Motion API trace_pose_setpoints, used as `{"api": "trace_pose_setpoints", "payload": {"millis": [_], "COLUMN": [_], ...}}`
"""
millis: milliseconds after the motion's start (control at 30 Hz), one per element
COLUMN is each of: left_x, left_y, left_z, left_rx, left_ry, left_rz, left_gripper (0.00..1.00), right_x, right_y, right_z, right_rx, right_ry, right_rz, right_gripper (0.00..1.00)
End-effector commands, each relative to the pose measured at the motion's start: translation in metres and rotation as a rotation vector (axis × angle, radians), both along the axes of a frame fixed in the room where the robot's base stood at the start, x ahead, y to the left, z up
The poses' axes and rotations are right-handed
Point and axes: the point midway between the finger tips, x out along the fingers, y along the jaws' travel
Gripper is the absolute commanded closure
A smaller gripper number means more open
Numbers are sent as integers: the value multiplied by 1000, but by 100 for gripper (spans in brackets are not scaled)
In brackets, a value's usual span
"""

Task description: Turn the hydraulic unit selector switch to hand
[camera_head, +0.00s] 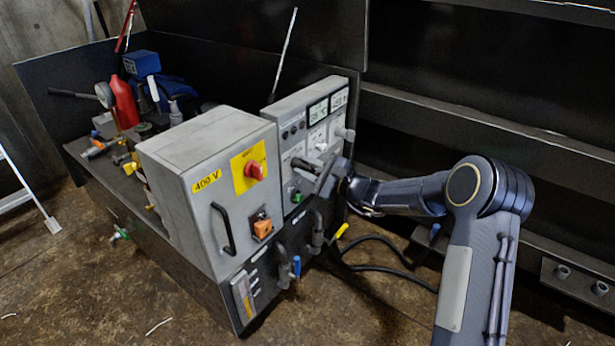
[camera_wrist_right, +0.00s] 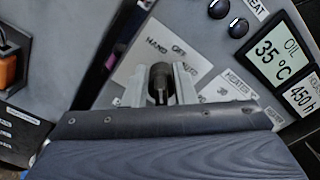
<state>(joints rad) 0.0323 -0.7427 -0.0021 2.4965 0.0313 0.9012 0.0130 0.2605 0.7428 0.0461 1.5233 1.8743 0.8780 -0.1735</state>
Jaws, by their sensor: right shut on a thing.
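The selector switch (camera_wrist_right: 161,84) is a dark knob on the grey control panel (camera_head: 292,122), in front of a white label (camera_wrist_right: 150,62) reading HAND, OFF and a partly hidden third word. In the right wrist view my right gripper (camera_wrist_right: 160,88) has its two fingers on either side of the knob, shut on it. In the head view the right gripper (camera_head: 318,168) is at the panel's front, and the switch is hidden behind it. The knob's exact pointing direction is hard to tell. My left gripper is in neither view.
A grey cabinet (camera_head: 200,150) with a red rotary switch (camera_head: 255,170) and a black handle (camera_head: 223,228) stands left of the panel. Lit displays (camera_wrist_right: 275,55) sit to the panel's right. Pipes with a blue lever (camera_head: 296,266) are below. Black cables (camera_head: 385,268) lie on the floor.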

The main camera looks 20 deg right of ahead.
Motion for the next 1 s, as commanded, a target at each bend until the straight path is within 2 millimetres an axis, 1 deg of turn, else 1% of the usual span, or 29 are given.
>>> {"api": "trace_pose_setpoints", "payload": {"millis": [33,200,700,733,767,800,1000], "left_x": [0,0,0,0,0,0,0], "left_y": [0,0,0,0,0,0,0], "left_z": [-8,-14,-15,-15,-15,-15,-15], "left_rx": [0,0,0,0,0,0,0], "left_ry": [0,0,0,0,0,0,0], "left_rz": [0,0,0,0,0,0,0], "left_gripper": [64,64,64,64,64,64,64], "right_x": [0,-1,-1,-1,-1,-1,-1], "right_y": [-1,-1,-1,-1,-1,-1,0], "right_z": [-7,-6,-5,-5,-5,-4,-3], "right_rx": [-17,-50,-63,-63,-63,-63,-61], "right_ry": [-5,-30,-38,-38,-38,-38,-41], "right_rz": [-3,-3,-3,-3,-3,-3,-2], "right_gripper": [99,99,99,72,68,66,66]}}
